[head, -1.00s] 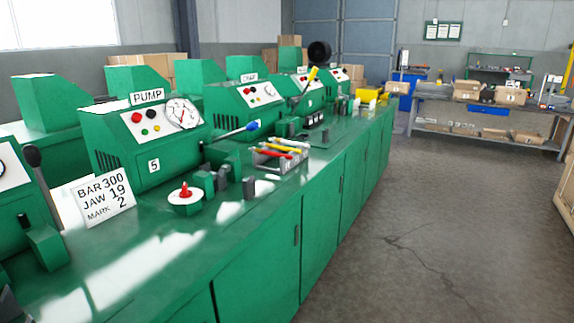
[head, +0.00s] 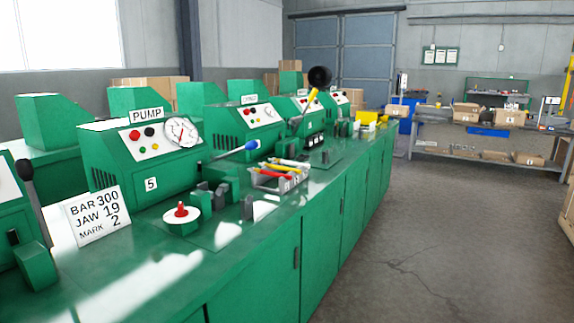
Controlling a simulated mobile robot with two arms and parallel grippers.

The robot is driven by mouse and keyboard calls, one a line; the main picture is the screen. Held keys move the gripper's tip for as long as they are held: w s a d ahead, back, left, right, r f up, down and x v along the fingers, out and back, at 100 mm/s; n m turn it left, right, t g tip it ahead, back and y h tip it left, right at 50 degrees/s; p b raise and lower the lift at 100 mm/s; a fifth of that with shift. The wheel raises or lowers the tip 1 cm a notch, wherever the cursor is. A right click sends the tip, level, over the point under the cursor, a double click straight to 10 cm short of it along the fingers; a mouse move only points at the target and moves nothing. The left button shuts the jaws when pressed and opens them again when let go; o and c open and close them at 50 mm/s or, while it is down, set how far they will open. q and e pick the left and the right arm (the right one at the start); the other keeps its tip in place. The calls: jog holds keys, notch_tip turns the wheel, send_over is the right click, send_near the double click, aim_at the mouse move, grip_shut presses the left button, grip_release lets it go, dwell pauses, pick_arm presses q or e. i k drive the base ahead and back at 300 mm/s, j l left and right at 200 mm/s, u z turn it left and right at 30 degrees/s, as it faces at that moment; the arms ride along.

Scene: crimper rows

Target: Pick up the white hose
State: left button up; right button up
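A white hose (head: 291,163) lies at the far side of a small grey tray (head: 279,183) on the green bench. A yellow hose (head: 284,168) and a red hose (head: 269,172) lie in front of it in the same tray. The hoses are small in this view, and part of the white one is hard to make out. Neither of my grippers is in view.
The green bench (head: 265,248) runs from the near left into the distance, with several machines along it. A pump machine (head: 145,165), a red-knobbed dial (head: 181,213) and a sign card (head: 98,214) stand nearby. The floor (head: 430,230) to the right is clear.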

aim_at(281, 161)
jog(key=i+l+u, duration=0.5)
jog(key=i, duration=0.15)
jog(key=i+l+u, duration=0.5)
jog(key=l, duration=0.3)
jog(key=i+j, duration=0.05)
